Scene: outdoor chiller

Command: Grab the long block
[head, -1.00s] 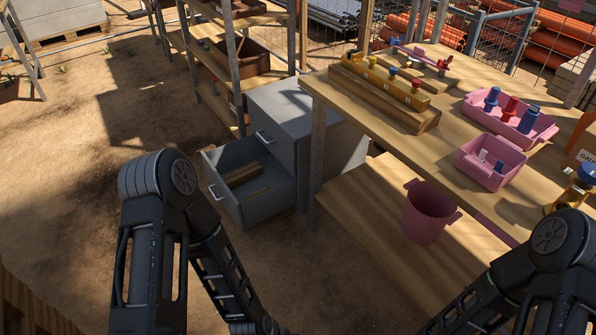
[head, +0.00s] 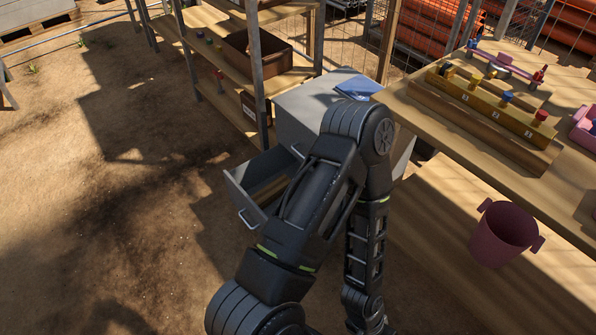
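The grey cabinet (head: 318,95) stands left of the workbench, and its drawer (head: 236,201) is pulled open. A strip of brown, wood-like material (head: 268,188) shows inside the drawer; my arm hides much of it, and I cannot tell if it is the long block. A long yellow block (head: 478,104) with numbered labels and coloured knobs lies on a long wooden base (head: 455,108) on the bench. One of my arms rises in front of the cabinet and bends down again. Neither gripper shows.
The wooden workbench (head: 415,128) fills the right side, with a pink bucket (head: 503,235) on its lower shelf. A shelf rack (head: 215,62) holding a brown crate (head: 262,52) stands behind the cabinet. A blue item (head: 357,87) lies on the cabinet. Bare ground is open at left.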

